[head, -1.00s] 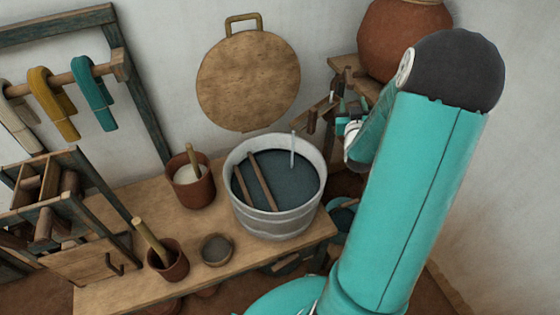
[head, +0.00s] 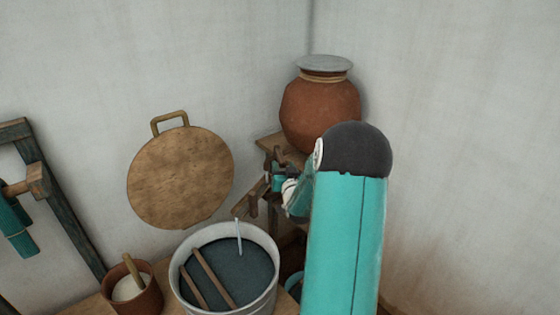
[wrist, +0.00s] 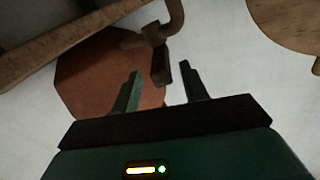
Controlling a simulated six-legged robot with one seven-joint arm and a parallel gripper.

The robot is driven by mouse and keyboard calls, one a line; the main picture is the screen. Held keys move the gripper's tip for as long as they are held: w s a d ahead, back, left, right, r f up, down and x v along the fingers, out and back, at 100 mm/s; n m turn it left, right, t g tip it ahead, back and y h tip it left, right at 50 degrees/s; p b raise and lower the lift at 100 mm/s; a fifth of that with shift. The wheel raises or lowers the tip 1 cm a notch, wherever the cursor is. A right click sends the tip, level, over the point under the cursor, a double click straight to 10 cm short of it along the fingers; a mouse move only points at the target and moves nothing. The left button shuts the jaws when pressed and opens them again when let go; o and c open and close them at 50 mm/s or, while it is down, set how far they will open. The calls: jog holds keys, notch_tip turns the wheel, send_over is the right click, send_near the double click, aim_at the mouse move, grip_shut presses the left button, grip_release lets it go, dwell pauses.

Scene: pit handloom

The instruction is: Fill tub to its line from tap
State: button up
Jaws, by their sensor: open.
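A grey tub (head: 268,292) stands on the bench at lower middle in the head view. It holds dark blue liquid, with two wooden sticks across it and a pale upright rod. No fill line is clear to me. A large clay jar (head: 318,112) sits on a corner shelf; its side also shows in the wrist view (wrist: 85,85). A brown wooden tap (wrist: 160,66) shows in the wrist view. My gripper (wrist: 160,72) is open, with the tap's lower piece between its fingertips in the picture; I cannot tell contact. In the head view my gripper (head: 276,180) is small and partly hidden.
A grey lid (head: 325,62) covers the jar. A round wooden board (head: 180,178) is on the wall. A clay pot (head: 138,297) with a stick stands left of the tub. A teal-rimmed vessel (head: 292,284) is mostly hidden behind the tub. The right wall is bare.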

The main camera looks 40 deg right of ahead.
aim_at(281, 160)
jog(key=shift+x, duration=2.35)
jog(key=shift+a, duration=0.1)
grip_shut()
